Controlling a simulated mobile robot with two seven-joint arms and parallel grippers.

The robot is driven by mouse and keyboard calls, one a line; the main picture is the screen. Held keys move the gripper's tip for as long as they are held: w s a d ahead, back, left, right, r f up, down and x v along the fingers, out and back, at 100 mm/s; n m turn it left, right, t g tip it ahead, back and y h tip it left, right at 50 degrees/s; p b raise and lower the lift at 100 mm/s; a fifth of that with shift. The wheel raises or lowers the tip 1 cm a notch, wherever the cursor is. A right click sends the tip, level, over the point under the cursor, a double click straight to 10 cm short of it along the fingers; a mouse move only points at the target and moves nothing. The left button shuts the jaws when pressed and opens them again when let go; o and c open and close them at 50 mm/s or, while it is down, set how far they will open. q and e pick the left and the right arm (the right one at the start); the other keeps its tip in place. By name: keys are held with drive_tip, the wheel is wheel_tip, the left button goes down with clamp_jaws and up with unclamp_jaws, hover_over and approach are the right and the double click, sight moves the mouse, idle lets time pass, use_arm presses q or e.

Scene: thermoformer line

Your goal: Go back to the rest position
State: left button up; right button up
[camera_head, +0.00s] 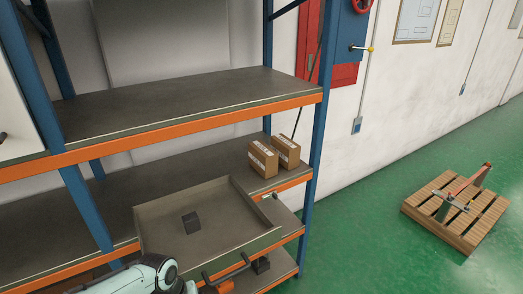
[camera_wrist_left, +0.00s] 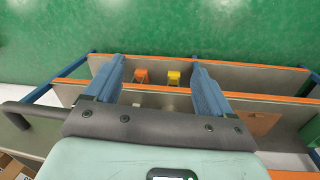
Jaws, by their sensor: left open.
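My left gripper (camera_wrist_left: 157,64) shows in the left wrist view with its two blue fingers spread apart. No object is held between them. Beyond the fingers are shelf boards with orange edges and the green floor. In the head view a pale teal part of my arm (camera_head: 150,277) shows at the bottom edge, in front of the shelf rack; its fingers cannot be made out there. My right gripper is in neither view.
A shelf rack (camera_head: 190,103) has blue posts and orange beams. A wooden pallet (camera_head: 455,215) lies right on open green floor.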

use_arm(q)
drive_tip(key=s+d+f+g+h, duration=0.1)
drive_tip(key=s+d+f, duration=0.15)
drive_tip(key=f, duration=0.65)
drive_tip(key=s+d+f+h, duration=0.15)
drive_tip(key=s+f, duration=0.25)
drive_tip(key=f, duration=0.6)
drive_tip(key=s+d+f+p, duration=0.1)
drive_tip(key=s+f+p, duration=0.1)
drive_tip(key=s+f, duration=0.9)
drive_tip(key=s, duration=0.5)
drive_tip(key=shift+d+f, duration=0.2)
drive_tip(key=shift+d, duration=0.1)
drive_tip(key=shift+y, duration=0.25)
